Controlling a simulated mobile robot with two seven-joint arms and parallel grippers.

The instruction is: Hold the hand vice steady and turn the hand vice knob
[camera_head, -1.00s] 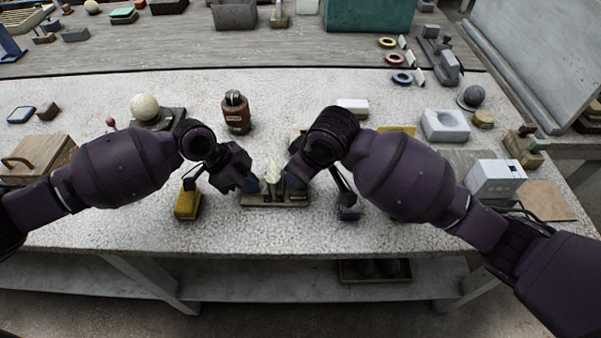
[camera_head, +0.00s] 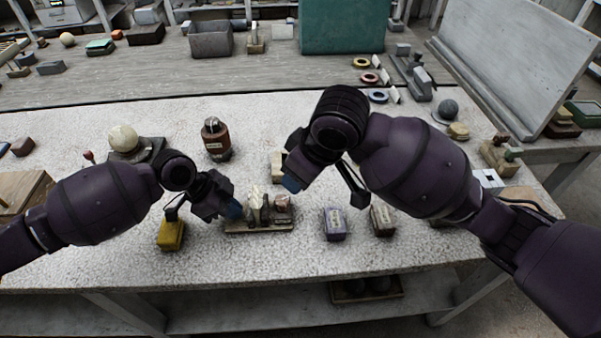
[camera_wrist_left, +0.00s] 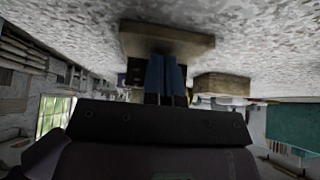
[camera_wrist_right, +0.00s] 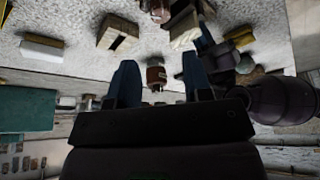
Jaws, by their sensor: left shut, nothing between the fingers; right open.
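A small wooden base (camera_head: 262,228) near the table's front carries an upright pale piece and a brownish part; I take this assembly to be the hand vice (camera_head: 256,207). I cannot make out its knob. My left gripper (camera_head: 234,210) is shut and empty at the left end of the assembly. In the left wrist view its blue fingers (camera_wrist_left: 166,78) lie together in front of the base (camera_wrist_left: 165,38); whether they touch it I cannot tell. My right gripper (camera_head: 291,184) is open and empty, above and right of the assembly. Its spread fingers show in the right wrist view (camera_wrist_right: 160,82).
A yellow block (camera_head: 170,235) stands left of the base. A purple block (camera_head: 334,224) and a brown block (camera_head: 383,220) stand to its right. A brown jar (camera_head: 216,139) and a pale ball (camera_head: 123,139) are behind. The table's front strip is clear.

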